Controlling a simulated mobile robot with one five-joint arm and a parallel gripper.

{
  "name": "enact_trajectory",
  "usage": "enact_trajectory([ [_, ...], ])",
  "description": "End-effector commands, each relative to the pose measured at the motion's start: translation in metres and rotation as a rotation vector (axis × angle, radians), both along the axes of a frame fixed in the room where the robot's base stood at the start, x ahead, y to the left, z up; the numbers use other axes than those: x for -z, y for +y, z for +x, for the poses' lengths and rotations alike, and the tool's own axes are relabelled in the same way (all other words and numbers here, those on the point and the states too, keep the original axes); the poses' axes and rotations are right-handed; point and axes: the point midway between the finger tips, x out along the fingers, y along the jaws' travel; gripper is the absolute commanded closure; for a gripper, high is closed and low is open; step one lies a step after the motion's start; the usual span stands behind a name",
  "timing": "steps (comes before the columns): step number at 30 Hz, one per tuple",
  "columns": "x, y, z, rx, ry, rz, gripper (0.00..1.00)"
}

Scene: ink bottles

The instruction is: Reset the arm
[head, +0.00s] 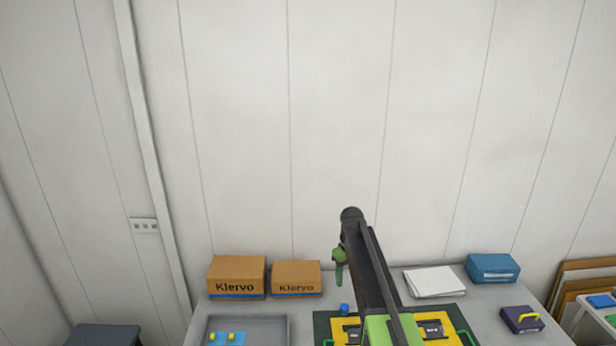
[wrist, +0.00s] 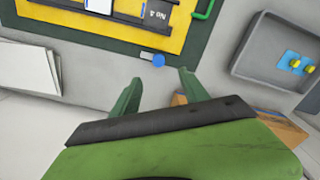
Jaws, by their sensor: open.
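My arm rises over the table in the head view, and my gripper (head: 339,268) hangs from it, green, above the table's back part. In the wrist view my gripper (wrist: 158,88) has its two green fingers spread wide with nothing between them. A small blue round thing (head: 344,308) stands at the edge of the yellow board; it also shows in the wrist view (wrist: 158,60), just beyond the fingertips. My arm hides part of the board in the head view.
The yellow board (wrist: 205,8) lies on a dark green mat (wrist: 110,44). A grey tray (head: 270,325) holds blue and yellow pieces. Klervo cartons (head: 237,276), white papers (head: 434,282), a blue box (head: 493,267) and a purple box (head: 522,319) stand around. The wall is behind.

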Motion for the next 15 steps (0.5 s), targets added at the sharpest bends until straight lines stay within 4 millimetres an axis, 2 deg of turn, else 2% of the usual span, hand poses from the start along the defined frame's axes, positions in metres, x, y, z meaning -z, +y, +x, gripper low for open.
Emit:
enact_trajectory([
  [1,0.018,0.000,-0.024,0.000,0.001,0.000,0.48],
  [5,0.036,0.001,-0.075,0.024,0.000,0.000,0.48],
  [8,0.050,0.001,-0.122,0.074,0.000,0.000,0.48],
  [9,0.055,0.001,-0.144,0.102,0.001,-0.001,0.48],
  [12,0.066,0.001,-0.200,0.191,0.000,0.000,0.48],
  [15,0.068,0.001,-0.243,0.286,0.000,0.000,0.48],
])
